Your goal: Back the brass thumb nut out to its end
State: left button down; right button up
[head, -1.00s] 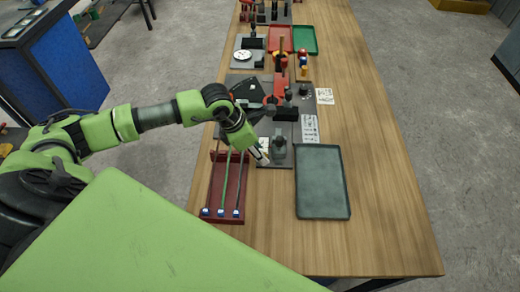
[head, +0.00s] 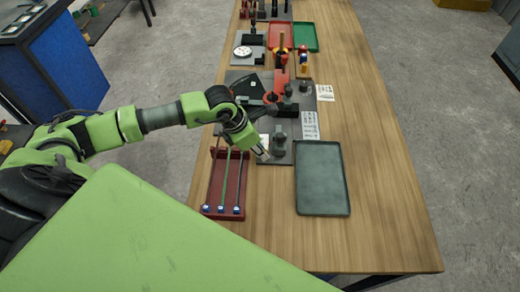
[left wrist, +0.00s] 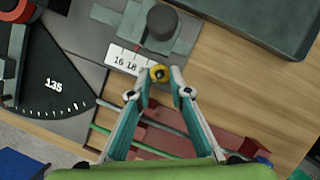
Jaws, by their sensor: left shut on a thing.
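The brass thumb nut (left wrist: 159,74) is a small yellow piece between the fingertips of my left gripper in the left wrist view. My left gripper (left wrist: 160,80) is shut on it from both sides. In the head view the left gripper (head: 266,156) is at the left side of a grey fixture (head: 279,143), and the nut is too small to make out there. In the left wrist view a white number scale (left wrist: 123,60) lies just beyond the nut, beside the fixture's dark round knob (left wrist: 162,22). My right gripper is not in view.
A dark red rack (head: 215,203) with several thin rods lies just left of the gripper. A grey-green tray (head: 321,180) lies to the right. A black angle dial (left wrist: 45,85) is at the left of the wrist view. Bare wood lies right of the tray.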

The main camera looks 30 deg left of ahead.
pick_arm(q)
jog(key=n+b, duration=0.1)
jog(key=n+y+b, duration=0.1)
jog(key=n, duration=0.1)
jog(key=shift+d+f+t, duration=0.15)
jog(key=shift+d+t, duration=0.05)
jog(key=shift+t, duration=0.2)
jog(key=shift+s+d+n+y+b, duration=0.1)
jog(key=shift+n+y+b, duration=0.4)
jog(key=shift+n+b, duration=0.7)
jog(key=shift+r, duration=0.2)
jog(key=c, duration=1.9)
grip_release()
